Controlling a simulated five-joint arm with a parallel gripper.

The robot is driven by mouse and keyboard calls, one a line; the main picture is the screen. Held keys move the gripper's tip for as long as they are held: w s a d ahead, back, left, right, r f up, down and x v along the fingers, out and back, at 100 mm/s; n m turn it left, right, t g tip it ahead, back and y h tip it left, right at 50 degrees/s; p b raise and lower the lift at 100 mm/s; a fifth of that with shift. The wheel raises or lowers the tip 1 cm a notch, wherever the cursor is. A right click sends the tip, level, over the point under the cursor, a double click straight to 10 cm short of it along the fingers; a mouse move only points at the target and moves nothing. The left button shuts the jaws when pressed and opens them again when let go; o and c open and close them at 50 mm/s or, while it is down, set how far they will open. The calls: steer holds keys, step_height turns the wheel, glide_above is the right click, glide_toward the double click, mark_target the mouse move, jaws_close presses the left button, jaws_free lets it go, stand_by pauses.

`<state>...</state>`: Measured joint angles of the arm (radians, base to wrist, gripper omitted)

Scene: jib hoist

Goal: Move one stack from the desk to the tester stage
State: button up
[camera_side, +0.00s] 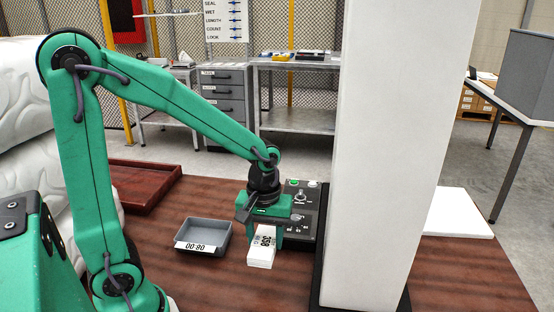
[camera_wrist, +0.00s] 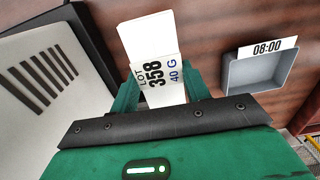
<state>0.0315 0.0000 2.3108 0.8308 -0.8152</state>
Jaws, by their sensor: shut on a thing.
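In the wrist view the stack (camera_wrist: 151,38) shows the label "LOT 358 40 G". The two green fingers are on either side of it, and my gripper (camera_wrist: 160,88) is shut on it. Whether the stack's bottom touches the brown desk (camera_side: 165,222) is hard to tell. A dark panel with buttons and knobs (camera_side: 307,194) stands just behind the gripper. I cannot make out a tester stage for certain.
A grey tray (camera_side: 221,237) labelled 08:00 lies left of the stack; its inside looks empty. A tall white column (camera_side: 385,150) on a dark base rises close on the right. A red-brown tray (camera_side: 150,190) is at the back left. The desk's front is clear.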

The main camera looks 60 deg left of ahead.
steer(key=shift+s+d+f, duration=0.15)
steer(key=shift+s+f, duration=0.1)
steer(key=shift+s, duration=0.05)
steer(key=w+a+f, duration=0.1)
steer(key=a+f, duration=0.1)
steer(key=a, duration=0.1)
steer(key=a+f, duration=0.2)
steer(key=a, duration=0.2)
steer(key=w+a+f, duration=0.1)
steer(key=a+f, duration=0.2)
steer(key=a, duration=0.1)
steer(key=shift+w+a, duration=0.2)
steer(key=shift+w, duration=0.15)
steer(key=shift+f, duration=2)
steer(key=shift+f, duration=0.1)
steer(key=o, duration=1)
